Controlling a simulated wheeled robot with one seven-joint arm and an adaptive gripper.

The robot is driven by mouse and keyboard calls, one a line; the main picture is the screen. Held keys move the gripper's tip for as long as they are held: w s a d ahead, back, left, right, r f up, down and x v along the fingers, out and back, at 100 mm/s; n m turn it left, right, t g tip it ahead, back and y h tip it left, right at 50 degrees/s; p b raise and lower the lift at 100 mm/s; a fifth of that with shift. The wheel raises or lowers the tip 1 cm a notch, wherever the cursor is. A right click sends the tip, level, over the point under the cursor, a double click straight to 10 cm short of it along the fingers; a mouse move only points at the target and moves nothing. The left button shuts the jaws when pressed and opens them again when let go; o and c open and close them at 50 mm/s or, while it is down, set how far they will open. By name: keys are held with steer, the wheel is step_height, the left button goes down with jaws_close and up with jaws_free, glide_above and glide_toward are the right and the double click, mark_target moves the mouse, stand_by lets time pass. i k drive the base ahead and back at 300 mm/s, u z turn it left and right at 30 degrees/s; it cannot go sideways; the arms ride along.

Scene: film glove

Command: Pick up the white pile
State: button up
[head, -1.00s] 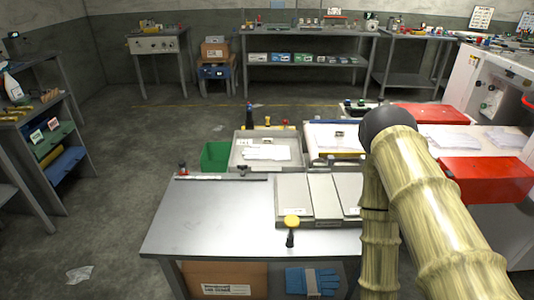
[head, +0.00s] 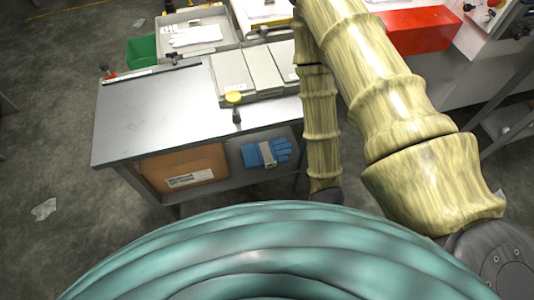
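A white pile (head: 195,37) of flat, folded pieces lies in a shallow grey tray (head: 213,48) behind the metal table, at the upper left of the head view. A second white item (head: 262,8) lies partly cut off by the top edge, in another tray to the right. I cannot tell which of these is the pile meant. My arm, in a bamboo-like cover, rises on the right and leaves the picture at the top. My gripper is not visible.
The metal table (head: 150,110) has a bare left half. Grey flat boxes (head: 248,72) and a yellow-topped tool (head: 235,105) occupy its right side. Blue gloves (head: 266,153) and a cardboard box (head: 186,168) sit on its lower shelf. A green bin (head: 142,50) stands at left.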

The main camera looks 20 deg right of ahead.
mark_target(196, 34)
steer(key=k, duration=1)
steer(key=u, duration=1.35)
steer(key=i, duration=5.3)
steer(key=z, duration=1.5)
